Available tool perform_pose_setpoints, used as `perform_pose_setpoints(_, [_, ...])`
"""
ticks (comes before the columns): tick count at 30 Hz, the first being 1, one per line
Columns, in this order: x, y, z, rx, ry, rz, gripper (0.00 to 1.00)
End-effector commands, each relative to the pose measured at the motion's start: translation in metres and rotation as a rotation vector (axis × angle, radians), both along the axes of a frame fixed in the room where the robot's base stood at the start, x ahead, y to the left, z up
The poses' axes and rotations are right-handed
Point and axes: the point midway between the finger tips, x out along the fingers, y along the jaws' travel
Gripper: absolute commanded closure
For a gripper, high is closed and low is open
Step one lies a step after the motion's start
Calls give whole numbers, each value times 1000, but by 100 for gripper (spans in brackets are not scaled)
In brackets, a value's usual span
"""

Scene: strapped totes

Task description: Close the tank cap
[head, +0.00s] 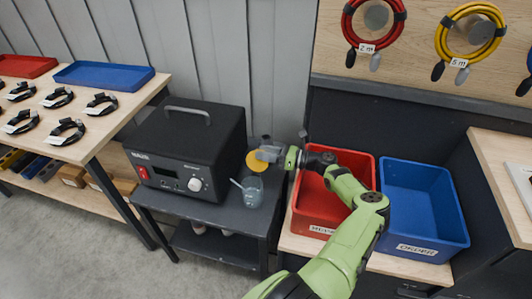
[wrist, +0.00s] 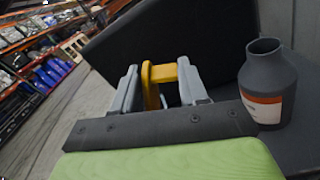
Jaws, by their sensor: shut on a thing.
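A round yellow cap (head: 255,161) shows beside the right side of the black bench unit (head: 187,145), on the dark stand. In the wrist view the yellow part (wrist: 160,73) appears as a bent, arch-like piece in front of a black body (wrist: 165,45). My gripper (head: 268,154) reaches in from the right, and its grey fingers are on either side of the yellow piece, shut on it. The fingers also show in the wrist view (wrist: 159,88). The opening the cap belongs to is hidden, and I cannot tell whether the cap is seated.
A glass jar (head: 252,192) with a stick in it stands just in front of the cap. A dark bottle with an orange-and-white label (wrist: 266,82) stands close to my gripper. Red (head: 327,215) and blue (head: 425,205) totes lie to the right.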

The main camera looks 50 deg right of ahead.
Motion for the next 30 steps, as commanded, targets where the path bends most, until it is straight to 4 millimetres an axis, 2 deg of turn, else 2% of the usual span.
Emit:
perform_pose_setpoints(3, [0,-3,0,-4,0,-11,100])
perform_pose_setpoints(30, [-1,-2,3,-47,-23,-16,100])
